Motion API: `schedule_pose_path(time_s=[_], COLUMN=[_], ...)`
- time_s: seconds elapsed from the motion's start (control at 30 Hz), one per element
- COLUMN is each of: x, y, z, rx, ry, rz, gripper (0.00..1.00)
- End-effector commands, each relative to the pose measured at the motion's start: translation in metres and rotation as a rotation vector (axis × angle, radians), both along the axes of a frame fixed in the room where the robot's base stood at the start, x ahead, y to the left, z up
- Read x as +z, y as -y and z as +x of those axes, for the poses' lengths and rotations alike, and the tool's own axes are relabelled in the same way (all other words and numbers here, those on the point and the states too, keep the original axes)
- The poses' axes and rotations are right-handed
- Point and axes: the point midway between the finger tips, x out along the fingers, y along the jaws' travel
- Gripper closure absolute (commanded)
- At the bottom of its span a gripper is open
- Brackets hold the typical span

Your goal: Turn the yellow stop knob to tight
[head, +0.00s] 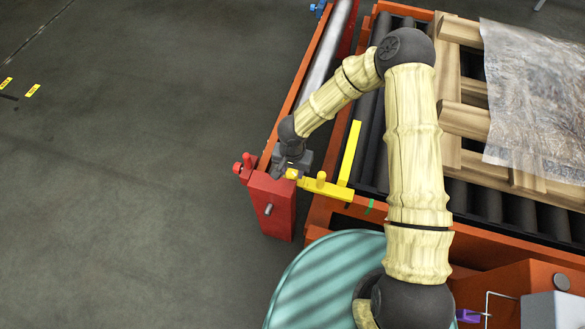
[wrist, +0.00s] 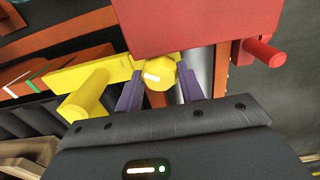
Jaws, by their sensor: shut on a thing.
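The yellow stop knob (wrist: 156,71) is a small round knob with a white line on its face. In the wrist view it sits just below the red block (wrist: 190,25). My gripper (wrist: 158,84) is shut on it, with one purple finger on each side. The yellow stop bar (wrist: 92,75) runs left from the knob and carries a thick yellow peg (wrist: 84,96). In the head view my gripper (head: 288,166) is over the knob (head: 292,174), beside the yellow bar (head: 328,189). No tight marking is legible.
A red handle (wrist: 262,52) sticks out of the red block's right side. A green mark (head: 370,206) is on the orange frame. Behind are dark rollers with a wooden pallet (head: 465,120) under plastic film (head: 535,95). Open floor (head: 120,190) lies left.

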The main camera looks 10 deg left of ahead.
Motion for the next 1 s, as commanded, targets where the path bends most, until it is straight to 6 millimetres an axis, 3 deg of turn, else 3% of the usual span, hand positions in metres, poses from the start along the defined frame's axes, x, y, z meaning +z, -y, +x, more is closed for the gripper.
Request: schedule_pose_path(time_s=[0.7, 1.0], x=[0.0025, -0.0002], y=[0.0015, 0.0012], z=[-0.0014, -0.0013], rx=[-0.431, -0.509], ry=[-0.003, -0.002], rz=[-0.004, -0.003], gripper=[0.85, 0.85])
